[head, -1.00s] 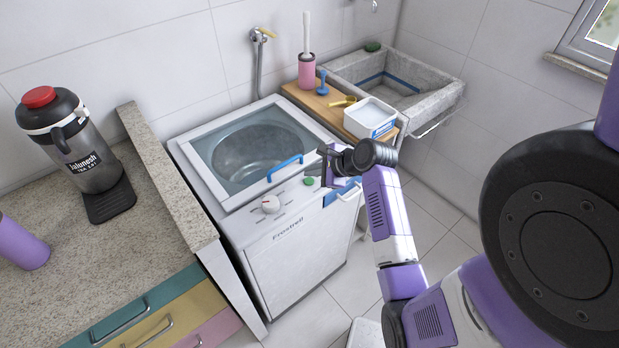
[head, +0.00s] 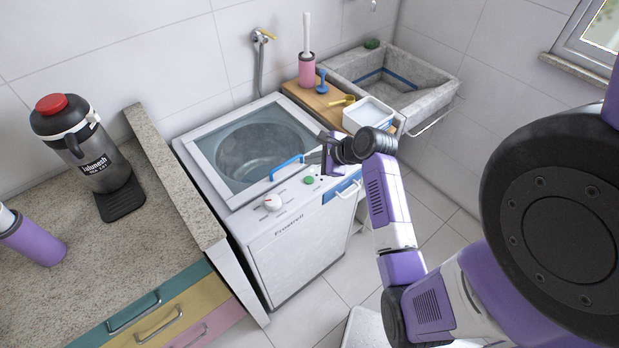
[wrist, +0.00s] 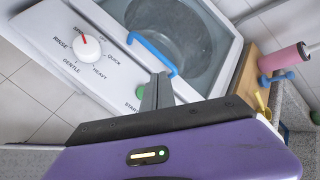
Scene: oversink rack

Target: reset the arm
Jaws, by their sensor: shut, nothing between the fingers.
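My gripper (head: 312,156) is shut and empty. In the head view it is above the front right part of the washing machine (head: 283,260), near the green start button (head: 309,180) and the blue lid handle (head: 287,166). In the wrist view the closed fingers (wrist: 156,92) point over the control panel, beside the start button (wrist: 144,107) and just below the blue handle (wrist: 152,54). From these views I cannot tell whether the fingers touch the machine. The lid looks closed, with the drum showing through its window.
A wooden board (head: 315,101) carries a pink brush holder (head: 307,70), a yellow scoop (head: 342,100) and a white box (head: 368,113) beside a stone sink (head: 438,93). At left, a granite counter (head: 60,290) bears a jug (head: 95,155) and a purple bottle (head: 35,240).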

